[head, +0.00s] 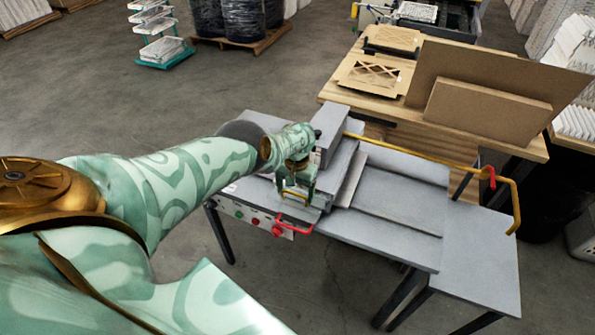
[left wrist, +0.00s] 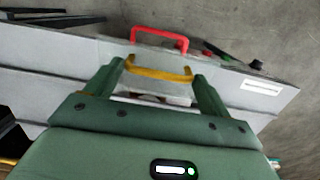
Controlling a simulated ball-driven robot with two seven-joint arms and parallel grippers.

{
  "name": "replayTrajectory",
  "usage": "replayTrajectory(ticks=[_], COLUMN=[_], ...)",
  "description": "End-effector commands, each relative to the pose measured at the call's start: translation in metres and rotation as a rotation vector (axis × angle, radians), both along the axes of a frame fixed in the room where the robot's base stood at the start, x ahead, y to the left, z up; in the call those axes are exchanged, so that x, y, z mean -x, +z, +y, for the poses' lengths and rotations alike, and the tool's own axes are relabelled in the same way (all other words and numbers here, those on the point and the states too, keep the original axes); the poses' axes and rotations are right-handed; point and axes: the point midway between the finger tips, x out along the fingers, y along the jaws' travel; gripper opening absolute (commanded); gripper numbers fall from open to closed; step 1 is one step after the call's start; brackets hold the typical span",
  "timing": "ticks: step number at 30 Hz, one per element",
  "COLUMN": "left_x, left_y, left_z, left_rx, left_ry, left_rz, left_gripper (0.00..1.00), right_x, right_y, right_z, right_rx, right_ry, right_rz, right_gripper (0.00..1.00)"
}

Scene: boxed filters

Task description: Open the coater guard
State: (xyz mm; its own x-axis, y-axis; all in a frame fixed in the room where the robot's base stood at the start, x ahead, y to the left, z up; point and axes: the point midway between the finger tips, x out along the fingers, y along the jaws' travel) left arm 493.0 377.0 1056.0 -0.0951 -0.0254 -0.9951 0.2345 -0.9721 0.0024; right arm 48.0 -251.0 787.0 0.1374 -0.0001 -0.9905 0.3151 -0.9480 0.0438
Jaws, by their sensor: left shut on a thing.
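The grey coater (head: 385,200) stands on legs at centre right. My left gripper (head: 296,190) is over its left end, near the control panel (head: 245,215). In the left wrist view my left gripper (left wrist: 157,80) has its fingers at both ends of a yellow handle (left wrist: 158,73), shut on it. A faint clear panel, seemingly the guard, shows beside the handle; its edges are hard to make out. A red handle (left wrist: 160,38) lies just beyond the fingers, apart from them; it shows in the head view (head: 295,224) at the coater's front edge. My right gripper is out of view.
A yellow rail (head: 420,155) with a red grip (head: 491,177) runs along the coater's far side. Behind it a wooden table (head: 350,85) holds cardboard pieces (head: 487,110). A teal-based rack (head: 160,45) stands back left. The floor at front centre is clear.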

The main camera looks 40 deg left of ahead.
Motion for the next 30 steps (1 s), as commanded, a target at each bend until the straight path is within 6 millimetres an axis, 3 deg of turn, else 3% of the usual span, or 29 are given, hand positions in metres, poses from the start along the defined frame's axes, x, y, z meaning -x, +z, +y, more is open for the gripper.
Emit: replayTrajectory(ticks=[6, 16, 17, 26, 30], left_x=[0.000, -0.001, -0.001, 0.000, 0.002], left_y=[0.003, 0.004, 0.004, 0.004, 0.013], left_z=[0.001, 0.001, 0.001, 0.001, 0.001], left_rx=[0.005, 0.002, 0.002, 0.003, 0.003], left_ry=[0.001, 0.001, 0.001, 0.000, -0.001], left_rz=[0.019, 0.019, 0.019, 0.022, 0.022], left_gripper=[0.40, 0.40, 0.90, 0.93, 0.93], right_x=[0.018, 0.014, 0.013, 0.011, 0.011], right_y=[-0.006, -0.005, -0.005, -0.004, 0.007], right_z=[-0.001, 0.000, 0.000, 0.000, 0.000], right_rx=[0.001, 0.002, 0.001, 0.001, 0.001], right_ry=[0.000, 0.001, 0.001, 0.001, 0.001], right_rz=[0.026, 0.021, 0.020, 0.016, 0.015], right_gripper=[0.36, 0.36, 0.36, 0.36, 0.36])
